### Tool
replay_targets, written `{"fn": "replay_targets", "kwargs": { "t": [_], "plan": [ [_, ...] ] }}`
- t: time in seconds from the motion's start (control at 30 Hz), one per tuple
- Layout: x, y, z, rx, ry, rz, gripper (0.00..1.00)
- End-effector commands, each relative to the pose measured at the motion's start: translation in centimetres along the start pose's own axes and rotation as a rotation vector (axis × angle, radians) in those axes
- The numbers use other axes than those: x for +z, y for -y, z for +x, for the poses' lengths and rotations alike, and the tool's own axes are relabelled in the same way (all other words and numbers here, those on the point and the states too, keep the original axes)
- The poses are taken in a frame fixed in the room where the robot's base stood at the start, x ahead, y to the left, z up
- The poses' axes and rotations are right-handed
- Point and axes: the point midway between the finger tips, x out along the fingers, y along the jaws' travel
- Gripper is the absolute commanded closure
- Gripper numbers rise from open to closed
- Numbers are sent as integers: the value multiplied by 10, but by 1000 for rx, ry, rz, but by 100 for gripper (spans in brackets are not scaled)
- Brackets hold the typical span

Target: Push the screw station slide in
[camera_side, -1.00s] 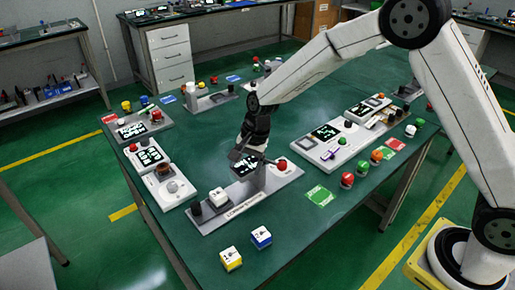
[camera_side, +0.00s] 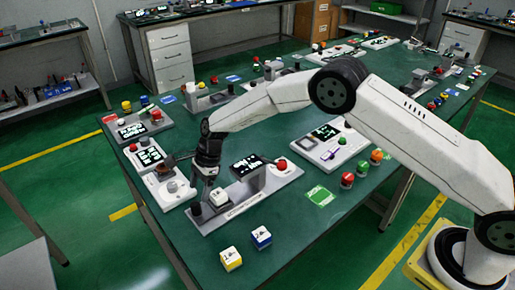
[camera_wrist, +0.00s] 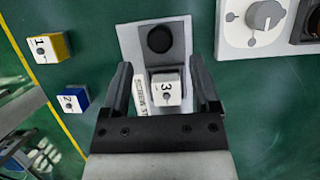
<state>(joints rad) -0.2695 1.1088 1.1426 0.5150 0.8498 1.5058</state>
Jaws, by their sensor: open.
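My gripper (camera_side: 207,172) is open and points down over the left end of a long grey station. In the wrist view its fingers (camera_wrist: 161,68) are spread, one on each side of a white cube marked 3 (camera_wrist: 167,90); I cannot tell whether they touch it. The cube (camera_side: 218,196) sits in the station beside a black round knob (camera_wrist: 160,39). The grey station (camera_side: 236,209) also carries a lit display (camera_side: 245,163) and a red button (camera_side: 281,165).
A yellow cube marked 1 (camera_side: 231,259) and a blue cube marked 2 (camera_side: 261,237) stand in front of the station. A white station with a grey dial (camera_side: 172,187) is to the left. A green card (camera_side: 319,195) and round buttons (camera_side: 347,181) lie to the right.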

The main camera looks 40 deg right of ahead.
Motion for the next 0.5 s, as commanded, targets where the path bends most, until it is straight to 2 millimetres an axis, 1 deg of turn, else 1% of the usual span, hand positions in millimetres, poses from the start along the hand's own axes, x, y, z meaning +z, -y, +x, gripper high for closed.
{"fn": "replay_targets", "kwargs": {
  "t": [0.13, 0.27, 0.5],
  "plan": [
    [0, 0, 6, 0, -1, -1, 22],
    [0, 0, 16, 1, -1, -2, 22],
    [0, 0, 42, 1, -2, -3, 22]
  ]
}}
